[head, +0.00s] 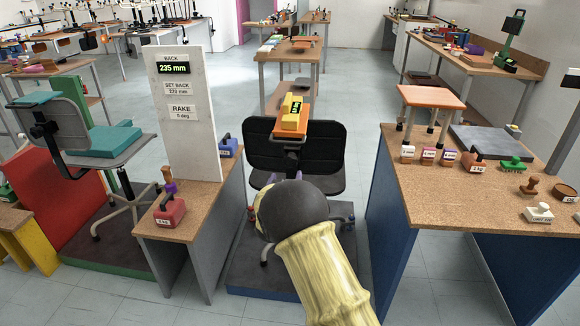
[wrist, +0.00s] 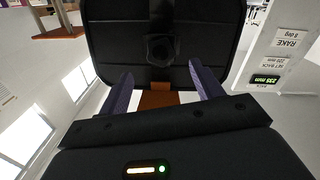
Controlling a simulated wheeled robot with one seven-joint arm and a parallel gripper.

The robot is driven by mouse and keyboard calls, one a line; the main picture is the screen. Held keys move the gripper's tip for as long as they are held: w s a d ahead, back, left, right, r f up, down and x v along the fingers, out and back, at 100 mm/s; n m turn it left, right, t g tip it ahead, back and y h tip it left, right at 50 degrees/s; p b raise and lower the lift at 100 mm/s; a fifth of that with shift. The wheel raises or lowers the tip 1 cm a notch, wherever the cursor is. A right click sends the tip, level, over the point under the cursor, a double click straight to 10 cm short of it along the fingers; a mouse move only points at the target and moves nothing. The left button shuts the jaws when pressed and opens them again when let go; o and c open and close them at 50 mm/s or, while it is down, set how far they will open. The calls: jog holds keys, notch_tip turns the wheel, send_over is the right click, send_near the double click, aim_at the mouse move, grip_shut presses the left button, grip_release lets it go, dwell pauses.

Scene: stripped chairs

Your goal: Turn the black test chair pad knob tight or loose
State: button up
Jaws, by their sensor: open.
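The black test chair (head: 328,170) stands upright in the middle of the head view, on a dark low platform. In the wrist view its black pad (wrist: 110,40) fills the top middle, with a round black knob (wrist: 160,48) on it. I cannot pick out that knob in the head view, where my arm covers part of the chair. My gripper (wrist: 161,74) is open, its two purple fingers apart and pointing towards the pad below the knob. Nothing is seen gripped; any contact cannot be told. An orange part (wrist: 158,99) shows between the fingers.
A yellow gauge (head: 294,113) rests on an orange piece above the chair. A white panel (head: 182,130) reading "BACK 235 mm" stands on the left bench, with a red weight (head: 170,212). The right bench (head: 420,190) holds several blocks and weights. Benches flank the chair closely.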

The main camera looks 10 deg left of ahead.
aim_at(290, 164)
jog(key=w, duration=0.8)
jog(key=shift+d, duration=0.25)
jog(key=shift+c, duration=0.3)
jog(key=c, duration=0.9)
